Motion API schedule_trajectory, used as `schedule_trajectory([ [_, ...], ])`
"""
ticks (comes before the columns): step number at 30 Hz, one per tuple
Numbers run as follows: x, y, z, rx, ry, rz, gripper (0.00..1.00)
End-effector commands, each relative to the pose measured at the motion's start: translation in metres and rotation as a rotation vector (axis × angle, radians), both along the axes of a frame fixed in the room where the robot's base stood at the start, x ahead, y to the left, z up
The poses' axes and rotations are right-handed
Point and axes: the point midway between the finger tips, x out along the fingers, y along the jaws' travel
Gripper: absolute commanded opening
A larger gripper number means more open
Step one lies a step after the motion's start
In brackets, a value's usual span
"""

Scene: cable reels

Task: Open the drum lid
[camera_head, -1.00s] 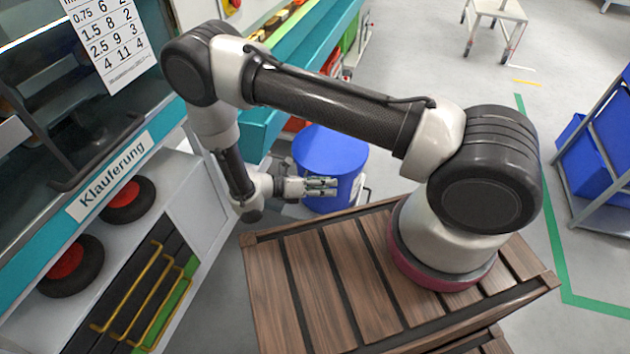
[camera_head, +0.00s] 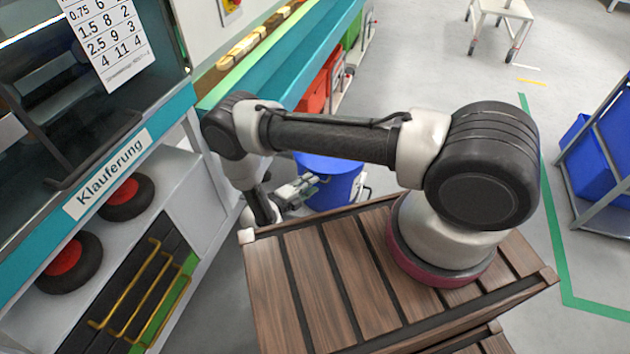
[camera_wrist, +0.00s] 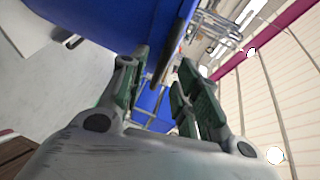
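The blue drum (camera_head: 343,187) stands on the floor behind my wooden-slatted base. My forearm hides most of its top in the head view, so I cannot tell how the lid sits. My gripper (camera_head: 304,187) is at the drum's near left side, close to its upper part; contact is not clear. In the wrist view my gripper (camera_wrist: 166,66) has its two fingers apart. A large blue surface of the drum (camera_wrist: 115,18) fills the top left, with a dark edge and more blue showing between the fingers. Nothing is clearly held.
A workbench with a "Klauferung" sign (camera_head: 112,172) and black-red reels (camera_head: 127,196) stands at the left. A teal bench with red bins (camera_head: 312,96) runs behind the drum. A rack with blue bins (camera_head: 610,150) is at the right. Open floor lies between.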

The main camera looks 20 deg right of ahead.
Motion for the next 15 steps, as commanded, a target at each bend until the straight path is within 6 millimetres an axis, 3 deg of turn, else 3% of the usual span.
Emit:
schedule_trajectory([
  [6, 0.014, -0.024, -0.005, 0.0, 0.0, -0.001, 0.32],
  [15, 0.017, -0.029, -0.006, 0.001, -0.002, 0.0, 0.32],
])
